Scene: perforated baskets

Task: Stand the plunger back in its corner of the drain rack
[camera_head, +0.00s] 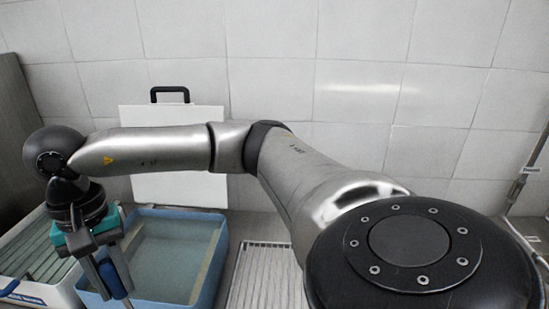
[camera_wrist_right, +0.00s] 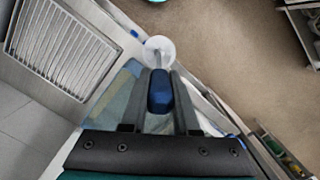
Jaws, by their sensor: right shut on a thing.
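My right gripper (camera_head: 114,278) reaches across to the left side in the head view and is shut on the plunger's blue handle (camera_head: 122,287). In the right wrist view the blue handle (camera_wrist_right: 160,92) sits between the two fingers of the right gripper (camera_wrist_right: 158,88). A thin shaft runs from it to a round white end (camera_wrist_right: 160,49). The drain rack (camera_head: 262,282) is a pale slatted grid right of the blue tub; it also shows at upper left in the right wrist view (camera_wrist_right: 88,68). My left gripper is not in view.
A blue tub (camera_head: 222,245) with a greenish inside stands beside the gripper. A white box with a slatted green inside (camera_head: 28,285) is at far left. A white board with a black handle (camera_head: 180,190) leans on the tiled wall. My right arm hides the counter's right part.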

